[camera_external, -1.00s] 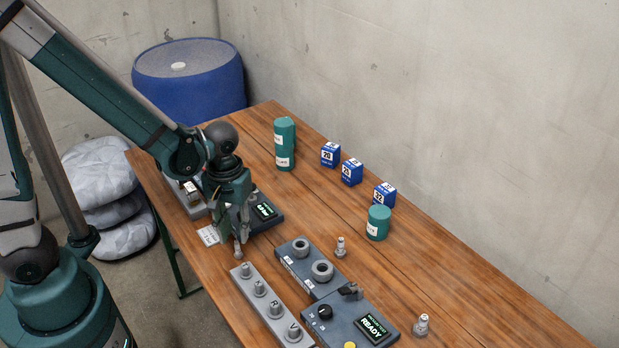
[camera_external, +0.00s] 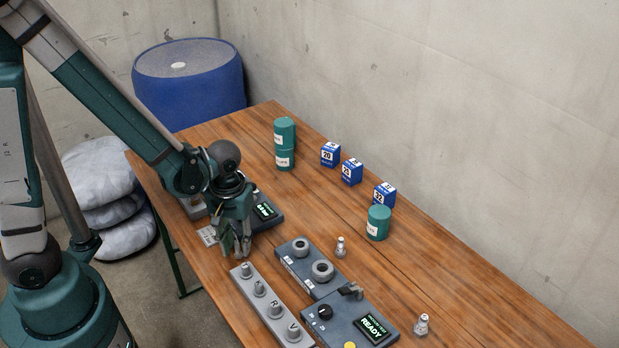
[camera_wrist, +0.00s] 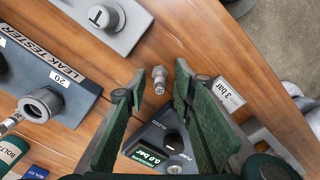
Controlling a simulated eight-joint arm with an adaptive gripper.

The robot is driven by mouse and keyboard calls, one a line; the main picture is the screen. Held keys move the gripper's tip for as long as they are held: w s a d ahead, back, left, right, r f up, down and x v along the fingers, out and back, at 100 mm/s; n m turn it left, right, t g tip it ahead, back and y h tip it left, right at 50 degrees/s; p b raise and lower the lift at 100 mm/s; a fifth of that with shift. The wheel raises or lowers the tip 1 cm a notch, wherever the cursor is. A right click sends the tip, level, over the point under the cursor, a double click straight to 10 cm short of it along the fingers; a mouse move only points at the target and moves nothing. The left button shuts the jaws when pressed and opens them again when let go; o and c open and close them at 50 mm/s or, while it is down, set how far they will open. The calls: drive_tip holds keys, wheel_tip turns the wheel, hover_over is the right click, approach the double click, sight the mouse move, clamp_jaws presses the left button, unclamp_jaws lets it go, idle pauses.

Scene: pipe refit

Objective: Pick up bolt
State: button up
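A small grey metal bolt (camera_wrist: 159,80) is on the wooden table in the wrist view, between the tips of my gripper (camera_wrist: 160,74). Both green fingers are spread, with a visible gap on each side of the bolt. In the external view my gripper (camera_external: 238,248) points down, low over the table, behind the grey block of pegs; it hides this bolt there. Two similar small metal pieces stand elsewhere on the table, one near the leak tester (camera_external: 341,246) and one at the lower right (camera_external: 421,325).
A grey block with lettered pegs (camera_external: 266,302) and the leak tester (camera_external: 302,268) are close to my gripper. A pump unit with a display (camera_external: 267,209) is beside it. Teal cylinders (camera_external: 378,222) and blue numbered boxes (camera_external: 352,171) stand farther back. The table's right part is mostly clear.

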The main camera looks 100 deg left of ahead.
clamp_jaws()
drive_tip(key=shift+r, duration=0.15)
idle(0.4)
drive_tip(key=shift+r+p, duration=1.3)
drive_tip(key=shift+r, duration=3.6)
